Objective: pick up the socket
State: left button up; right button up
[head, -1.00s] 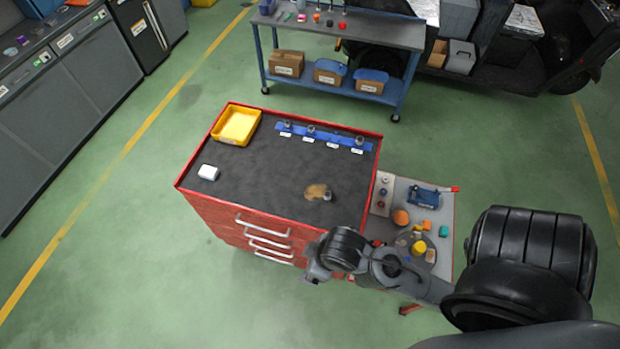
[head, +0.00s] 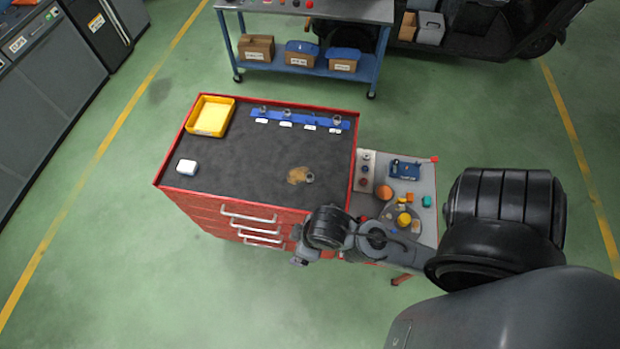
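A small grey metal socket (head: 309,178) sits on the dark top of the red tool cabinet (head: 255,200), at the right edge of a tan stain (head: 297,175). Several similar sockets stand on a blue rail (head: 300,119) with white labels along the cabinet's back edge. My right gripper (head: 299,260) hangs in front of the cabinet's front edge, below and apart from the socket. Its fingers are too small and dark to tell open from shut. My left gripper is not in view.
A yellow tray (head: 210,116) stands at the cabinet top's back left, and a white block (head: 187,167) at its front left. A grey side cart (head: 425,222) with several small items adjoins the right. A blue workbench (head: 300,72) stands behind. The middle of the cabinet top is clear.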

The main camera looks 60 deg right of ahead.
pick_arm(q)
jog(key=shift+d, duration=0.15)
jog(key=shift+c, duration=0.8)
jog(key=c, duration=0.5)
